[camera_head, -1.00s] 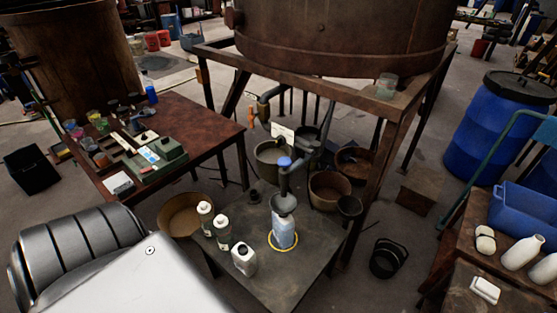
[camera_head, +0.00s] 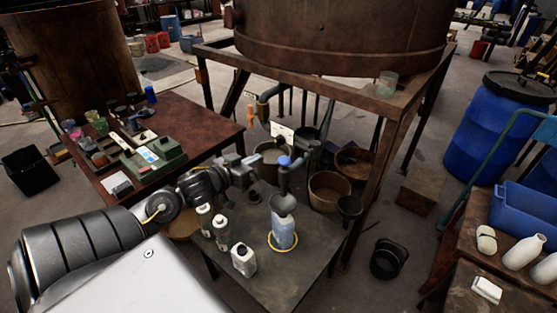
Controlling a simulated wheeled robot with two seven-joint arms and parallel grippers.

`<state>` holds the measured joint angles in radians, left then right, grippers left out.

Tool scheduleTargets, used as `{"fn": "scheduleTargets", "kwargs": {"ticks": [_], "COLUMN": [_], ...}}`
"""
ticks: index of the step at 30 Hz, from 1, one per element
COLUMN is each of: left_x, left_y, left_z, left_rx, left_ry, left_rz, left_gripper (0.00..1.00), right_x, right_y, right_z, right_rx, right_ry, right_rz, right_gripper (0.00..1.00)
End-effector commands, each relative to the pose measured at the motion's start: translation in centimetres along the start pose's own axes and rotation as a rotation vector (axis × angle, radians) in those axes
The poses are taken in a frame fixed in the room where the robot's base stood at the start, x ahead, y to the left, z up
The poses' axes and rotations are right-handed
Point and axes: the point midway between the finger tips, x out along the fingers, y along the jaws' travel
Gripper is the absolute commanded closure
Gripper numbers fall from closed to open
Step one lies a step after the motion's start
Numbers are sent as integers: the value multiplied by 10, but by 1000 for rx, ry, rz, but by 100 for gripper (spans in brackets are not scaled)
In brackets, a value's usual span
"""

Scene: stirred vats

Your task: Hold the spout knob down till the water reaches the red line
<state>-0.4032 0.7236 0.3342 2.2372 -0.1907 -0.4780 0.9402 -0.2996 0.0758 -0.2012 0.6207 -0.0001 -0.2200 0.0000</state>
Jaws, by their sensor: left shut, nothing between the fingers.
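The spout is a grey pipe (camera_head: 283,180) with a blue knob (camera_head: 284,161) on top, in the middle of the head view. Below it a grey funnel (camera_head: 283,205) sits over a pale blue, see-through container (camera_head: 283,234) standing inside a yellow ring on the low table. The red line and the water level are too small to make out. My left gripper (camera_head: 258,162) is shut and empty, just left of the blue knob and apart from it in the picture. My right gripper is not in view.
White bottles (camera_head: 221,233) and a white jug (camera_head: 243,260) stand on the low table (camera_head: 295,285) beside the container. A rusty vat (camera_head: 340,35) on a frame (camera_head: 400,110) rises behind. A workbench (camera_head: 195,115) with a green box is at left.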

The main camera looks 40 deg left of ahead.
Motion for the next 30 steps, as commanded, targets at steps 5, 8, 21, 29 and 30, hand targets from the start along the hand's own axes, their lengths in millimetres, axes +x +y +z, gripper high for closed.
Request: {"fn": "scheduleTargets", "kwargs": {"ticks": [5,8,21,29,30], "left_x": [0,0,54,104,104], "left_y": [0,0,0,0,0], "left_z": [-2,-1,-4,0,10], "left_rx": [-2,-2,-4,-4,-6], "left_ry": [3,3,5,1,-2], "left_rz": [2,2,0,0,0], "left_gripper": [100,100,100,100,100], "right_x": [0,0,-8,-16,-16], "right_y": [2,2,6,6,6], "right_z": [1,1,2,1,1], "right_rx": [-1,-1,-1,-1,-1], "right_ry": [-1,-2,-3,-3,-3], "right_rz": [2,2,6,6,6], "right_gripper": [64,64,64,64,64]}}
